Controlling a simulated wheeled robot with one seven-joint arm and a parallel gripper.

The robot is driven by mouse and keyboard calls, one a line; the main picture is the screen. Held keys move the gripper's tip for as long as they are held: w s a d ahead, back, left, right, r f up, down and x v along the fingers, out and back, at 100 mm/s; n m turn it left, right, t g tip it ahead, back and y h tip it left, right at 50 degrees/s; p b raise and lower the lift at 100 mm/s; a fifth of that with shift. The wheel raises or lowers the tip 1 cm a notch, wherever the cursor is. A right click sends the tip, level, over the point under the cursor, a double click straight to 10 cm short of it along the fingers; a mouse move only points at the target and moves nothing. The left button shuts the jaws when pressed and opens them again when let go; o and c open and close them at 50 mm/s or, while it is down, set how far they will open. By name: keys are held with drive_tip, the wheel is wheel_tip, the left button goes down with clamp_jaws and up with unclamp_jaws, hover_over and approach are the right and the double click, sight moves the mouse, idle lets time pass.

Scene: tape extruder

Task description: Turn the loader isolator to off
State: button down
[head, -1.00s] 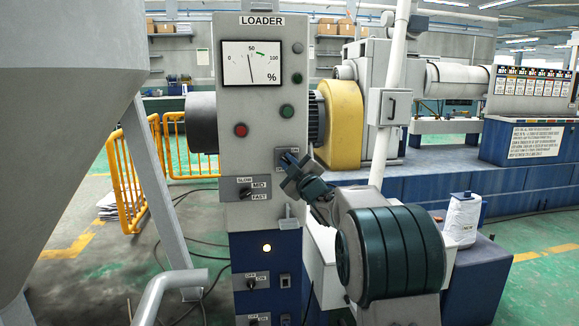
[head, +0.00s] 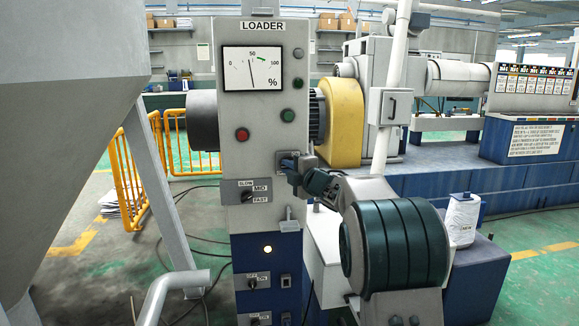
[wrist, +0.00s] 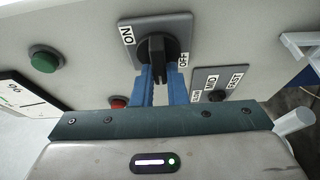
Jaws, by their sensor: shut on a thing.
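The loader isolator is a grey plate with a black knob handle (wrist: 156,48), marked ON and OFF, on the panel's face. In the head view its plate (head: 282,155) shows partly behind my gripper (head: 292,165). My gripper's blue fingers (wrist: 157,80) are shut on the handle, one on each side. In the wrist view the handle runs down from the knob's centre, between the fingers. The ON label is at the plate's upper left and the OFF label at its right edge. Exactly which mark the handle sits at is hard to tell.
The SLOW/MID/FAST switch (head: 247,192) is just below the isolator to the left. A green button (head: 288,115) is above it and a red button (head: 242,134) upper left. A small grey bracket (head: 289,222) juts out below. A grey hopper (head: 60,120) fills the left side.

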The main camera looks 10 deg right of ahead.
idle(0.4)
drive_tip(key=c, duration=1.4)
unclamp_jaws()
drive_tip(key=shift+c, duration=0.2)
drive_tip(key=p+v, duration=0.1)
drive_tip(key=v, duration=1.3)
drive_tip(key=shift+p, duration=0.4)
